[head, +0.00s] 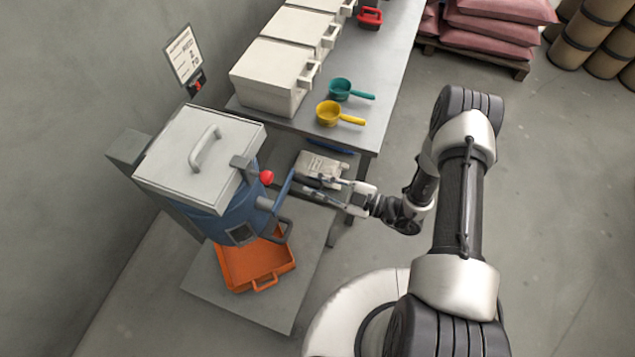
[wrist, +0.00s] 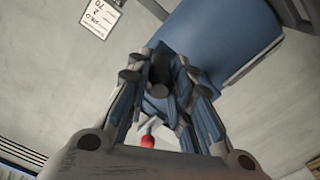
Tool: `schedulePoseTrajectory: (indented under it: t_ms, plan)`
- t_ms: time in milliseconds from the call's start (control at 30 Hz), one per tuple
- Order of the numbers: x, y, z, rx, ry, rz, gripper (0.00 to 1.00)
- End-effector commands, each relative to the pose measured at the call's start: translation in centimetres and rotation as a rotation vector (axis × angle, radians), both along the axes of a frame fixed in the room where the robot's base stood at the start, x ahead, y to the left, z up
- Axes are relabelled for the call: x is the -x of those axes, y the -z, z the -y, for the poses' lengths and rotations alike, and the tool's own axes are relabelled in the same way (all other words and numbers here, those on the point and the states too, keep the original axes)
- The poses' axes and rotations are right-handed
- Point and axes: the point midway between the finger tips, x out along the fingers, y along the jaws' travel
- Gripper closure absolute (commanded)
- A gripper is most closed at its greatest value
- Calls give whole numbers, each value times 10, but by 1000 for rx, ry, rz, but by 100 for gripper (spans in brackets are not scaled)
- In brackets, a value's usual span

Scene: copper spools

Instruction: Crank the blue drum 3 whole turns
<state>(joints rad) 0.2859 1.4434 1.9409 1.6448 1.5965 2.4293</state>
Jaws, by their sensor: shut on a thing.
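The blue drum (head: 228,212) stands under a grey lidded hopper (head: 198,155) at the left; it also shows large in the wrist view (wrist: 218,40). A blue crank arm (head: 284,188) is on its right side. My gripper (head: 300,188) reaches in from the right and is shut on the crank's dark handle, which shows between the fingers in the wrist view (wrist: 159,75). The fingers hide part of the handle. A red knob (head: 266,177) is on the drum beside the crank; a red ball shows below my fingers in the wrist view (wrist: 148,141).
An orange tray (head: 228,275) sits under the drum on a grey base plate. The bench (head: 372,122) behind carries white bins (head: 268,82), a teal scoop (head: 341,88) and a yellow scoop (head: 328,113).

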Motion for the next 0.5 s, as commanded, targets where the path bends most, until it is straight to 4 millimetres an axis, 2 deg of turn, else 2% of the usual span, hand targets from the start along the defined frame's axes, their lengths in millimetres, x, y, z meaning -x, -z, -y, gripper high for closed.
schedulePoseTrajectory:
  t_ms: [33,333,500]
  plan:
    - [-1,0,1,0,4,0,77]
    - [0,0,0,1,1,1,57]
    - [0,0,0,0,0,0,57]
